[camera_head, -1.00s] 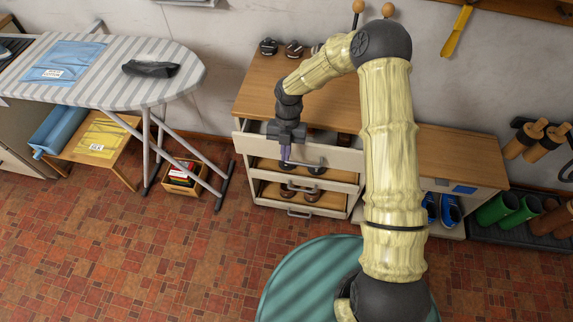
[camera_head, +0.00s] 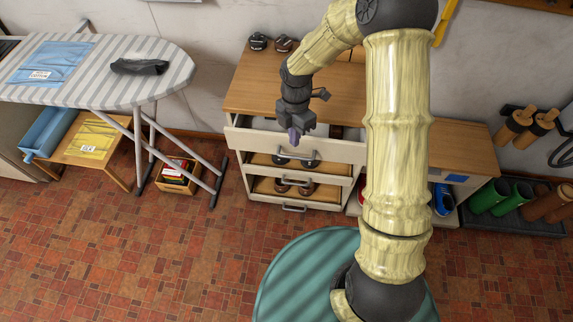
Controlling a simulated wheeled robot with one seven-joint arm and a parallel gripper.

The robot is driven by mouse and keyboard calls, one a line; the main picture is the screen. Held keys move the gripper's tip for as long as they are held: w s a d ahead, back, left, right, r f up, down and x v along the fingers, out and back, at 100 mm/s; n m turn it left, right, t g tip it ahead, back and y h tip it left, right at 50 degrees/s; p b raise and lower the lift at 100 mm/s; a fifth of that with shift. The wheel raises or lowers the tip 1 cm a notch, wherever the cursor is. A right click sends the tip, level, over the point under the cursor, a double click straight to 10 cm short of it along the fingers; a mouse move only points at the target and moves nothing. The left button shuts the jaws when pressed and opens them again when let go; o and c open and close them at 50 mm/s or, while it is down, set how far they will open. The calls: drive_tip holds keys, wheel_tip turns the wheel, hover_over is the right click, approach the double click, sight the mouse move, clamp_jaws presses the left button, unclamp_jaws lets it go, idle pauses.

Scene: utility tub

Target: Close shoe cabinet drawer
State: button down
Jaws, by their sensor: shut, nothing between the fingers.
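The wooden-topped shoe cabinet (camera_head: 250,88) stands against the wall in the head view. Its top drawer (camera_head: 345,151) is pulled out, with a pale front, a metal handle (camera_head: 295,154) and part of its inside showing. The fingertips overlap the upper part of the drawer front, just above the handle. I cannot tell whether they touch it. My arm hides the right part of the cabinet.
Shoes sit on the lower levels (camera_head: 293,188) and small dark shoes (camera_head: 258,42) on the cabinet top. An ironing board (camera_head: 100,75) stands at left. A low shoe bench (camera_head: 455,150) and green boots (camera_head: 490,198) are at right. The tiled floor at front left is clear.

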drive_tip(key=s+d+r+m+t, duration=0.2)
drive_tip(key=s+d+r+m, duration=0.3)
drive_tip(key=m, duration=0.7)
drive_tip(key=s+d+r+m+t, duration=0.2)
drive_tip(key=s+d+r+m, duration=0.4)
drive_tip(key=m, duration=0.7)
drive_tip(key=shift+s+d+r+m+t, duration=0.3)
drive_tip(key=shift+s+r, duration=0.2)
drive_tip(key=shift+s, duration=0.4)
